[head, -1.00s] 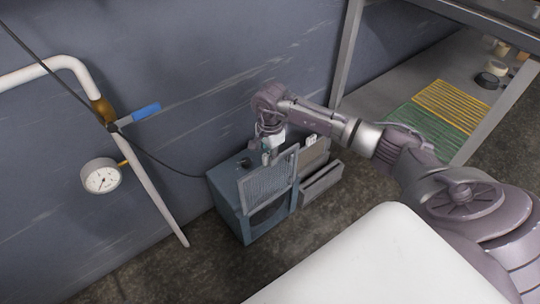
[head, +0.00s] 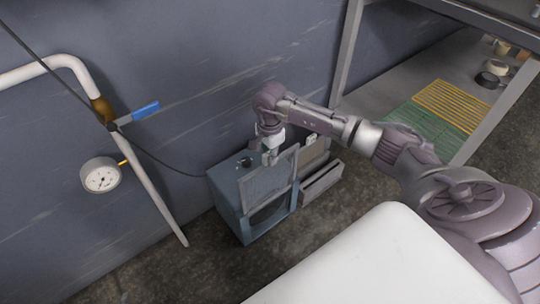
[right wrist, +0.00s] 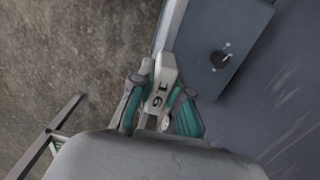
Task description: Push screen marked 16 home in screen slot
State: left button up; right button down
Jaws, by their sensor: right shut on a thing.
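The screen marked 16 is a grey mesh panel (head: 265,186) standing upright at the front face of a blue-grey box (head: 227,203) on the floor. Its white tab with "16" (right wrist: 163,78) shows in the right wrist view. My right gripper (head: 269,158) is shut on this tab from above; its teal finger pads (right wrist: 158,108) lie on both sides of it. The screen slot itself is hidden, so I cannot tell how deep the screen sits. My left gripper is not in view.
A dark knob (head: 245,162) sits on the box top. A second panel with a white tab (head: 311,138) and a grey tray-like part (head: 320,181) are at its right. A shelf rack (head: 472,60) stands at right.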

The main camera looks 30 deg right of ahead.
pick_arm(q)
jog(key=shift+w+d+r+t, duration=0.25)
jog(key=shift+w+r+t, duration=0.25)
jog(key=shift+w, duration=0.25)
pick_arm(e)
jog(key=shift+f, duration=0.2)
dwell(0.4)
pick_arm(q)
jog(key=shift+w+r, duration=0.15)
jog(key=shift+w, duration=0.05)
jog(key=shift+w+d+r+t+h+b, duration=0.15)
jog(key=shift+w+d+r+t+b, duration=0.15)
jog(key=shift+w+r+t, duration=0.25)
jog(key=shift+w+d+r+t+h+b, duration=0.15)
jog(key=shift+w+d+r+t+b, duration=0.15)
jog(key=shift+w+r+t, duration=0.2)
pick_arm(e)
jog(key=shift+f, duration=0.55)
dwell(0.8)
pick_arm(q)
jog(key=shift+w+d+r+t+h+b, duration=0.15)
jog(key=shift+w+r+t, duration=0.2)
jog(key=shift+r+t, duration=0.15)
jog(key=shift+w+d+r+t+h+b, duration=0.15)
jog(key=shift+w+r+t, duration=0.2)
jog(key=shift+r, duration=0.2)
pick_arm(e)
jog(key=shift+f, duration=0.35)
dwell(0.3)
